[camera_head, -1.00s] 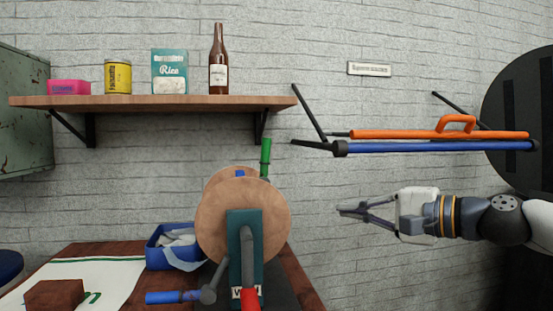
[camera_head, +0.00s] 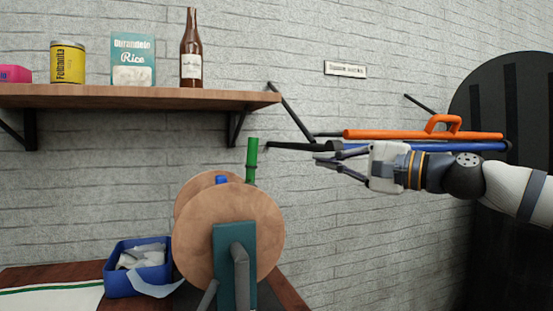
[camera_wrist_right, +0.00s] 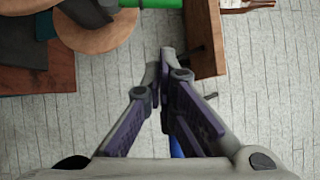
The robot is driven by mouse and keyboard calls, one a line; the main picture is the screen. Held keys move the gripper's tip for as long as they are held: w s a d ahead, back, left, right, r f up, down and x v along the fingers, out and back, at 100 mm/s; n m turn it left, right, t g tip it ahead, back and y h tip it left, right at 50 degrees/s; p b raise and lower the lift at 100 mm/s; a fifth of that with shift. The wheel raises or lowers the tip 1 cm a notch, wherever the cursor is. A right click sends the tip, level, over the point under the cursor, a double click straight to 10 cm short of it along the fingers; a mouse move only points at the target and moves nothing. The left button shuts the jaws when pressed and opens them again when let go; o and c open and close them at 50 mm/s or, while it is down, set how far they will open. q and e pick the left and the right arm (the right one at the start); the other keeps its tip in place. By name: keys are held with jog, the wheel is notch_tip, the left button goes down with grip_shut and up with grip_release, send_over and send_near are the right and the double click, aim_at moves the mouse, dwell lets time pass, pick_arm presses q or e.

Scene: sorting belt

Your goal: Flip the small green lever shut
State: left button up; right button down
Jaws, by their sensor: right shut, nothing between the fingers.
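The green lever (camera_head: 252,160) stands upright behind the copper-coloured round discs (camera_head: 235,235) of a machine on a teal upright (camera_head: 234,265). It also shows cut off at the top edge of the right wrist view (camera_wrist_right: 160,3). My right gripper (camera_head: 320,160) is to the right of the lever, at about its height and clear of it in the head view. Its fingers are shut and empty; in the right wrist view the fingertips (camera_wrist_right: 167,52) point toward the green lever with a gap between. My left gripper is not in view.
A wooden shelf (camera_head: 150,97) with a bottle (camera_head: 191,50), rice box (camera_head: 133,60) and yellow can (camera_head: 67,62) hangs above left. An orange bar (camera_head: 390,134) and a blue bar (camera_head: 430,147) lie behind my right arm. A blue bin (camera_head: 118,280) stands left of the discs.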

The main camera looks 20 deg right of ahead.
aim_at(252, 163)
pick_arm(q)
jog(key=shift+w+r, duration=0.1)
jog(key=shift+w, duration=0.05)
pick_arm(e)
jog(key=w+a, duration=0.6)
jog(key=a, duration=0.2)
jog(key=shift+w+a+r, duration=0.15)
jog(key=shift+w+r, duration=0.2)
pick_arm(q)
jog(key=shift+p, duration=0.35)
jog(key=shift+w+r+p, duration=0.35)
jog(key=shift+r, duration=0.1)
pick_arm(e)
jog(key=shift+a+r+n, duration=0.25)
jog(key=shift+r+n, duration=0.05)
jog(key=shift+n, duration=0.1)
